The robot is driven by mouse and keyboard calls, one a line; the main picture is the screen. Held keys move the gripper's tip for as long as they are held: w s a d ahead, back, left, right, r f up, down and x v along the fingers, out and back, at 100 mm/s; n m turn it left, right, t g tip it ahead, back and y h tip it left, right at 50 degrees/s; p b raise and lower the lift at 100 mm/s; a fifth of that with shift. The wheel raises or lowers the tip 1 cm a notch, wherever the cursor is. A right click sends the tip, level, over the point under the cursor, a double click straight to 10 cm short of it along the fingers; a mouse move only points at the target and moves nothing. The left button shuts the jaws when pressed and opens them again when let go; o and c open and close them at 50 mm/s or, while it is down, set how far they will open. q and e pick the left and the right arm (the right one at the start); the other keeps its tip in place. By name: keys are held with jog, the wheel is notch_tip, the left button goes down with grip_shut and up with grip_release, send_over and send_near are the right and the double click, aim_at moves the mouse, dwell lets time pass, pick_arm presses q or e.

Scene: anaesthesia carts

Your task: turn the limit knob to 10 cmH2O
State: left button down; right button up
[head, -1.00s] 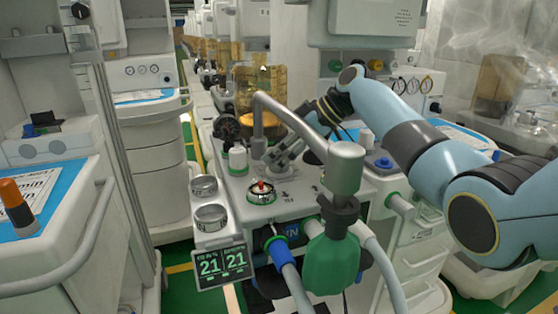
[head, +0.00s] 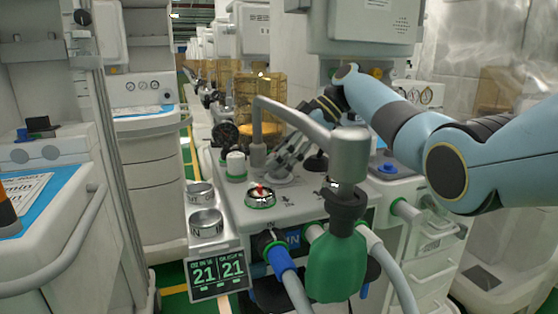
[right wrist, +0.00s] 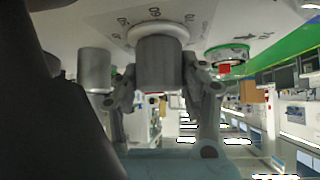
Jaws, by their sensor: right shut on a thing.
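The limit knob (right wrist: 160,62) is a grey cylinder on a white collar with printed numbers, in the middle of the right wrist view. My right gripper (right wrist: 163,92) is shut on it, one finger on each side. The number the knob is set to cannot be read. In the head view my right gripper (head: 284,161) reaches down onto the machine's top panel, behind the bent grey pipe. The knob is mostly hidden there by the fingers. My left gripper is not in view.
A chrome-ringed switch with a red centre (head: 260,196) is close in front of the gripper. The bent grey pipe (head: 348,160) and green bag (head: 337,265) stand nearby. A grey post (right wrist: 95,70) stands beside the knob.

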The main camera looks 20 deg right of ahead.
jog(key=o, duration=1.2)
jog(key=v, duration=1.2)
jog(key=shift+f, duration=0.1)
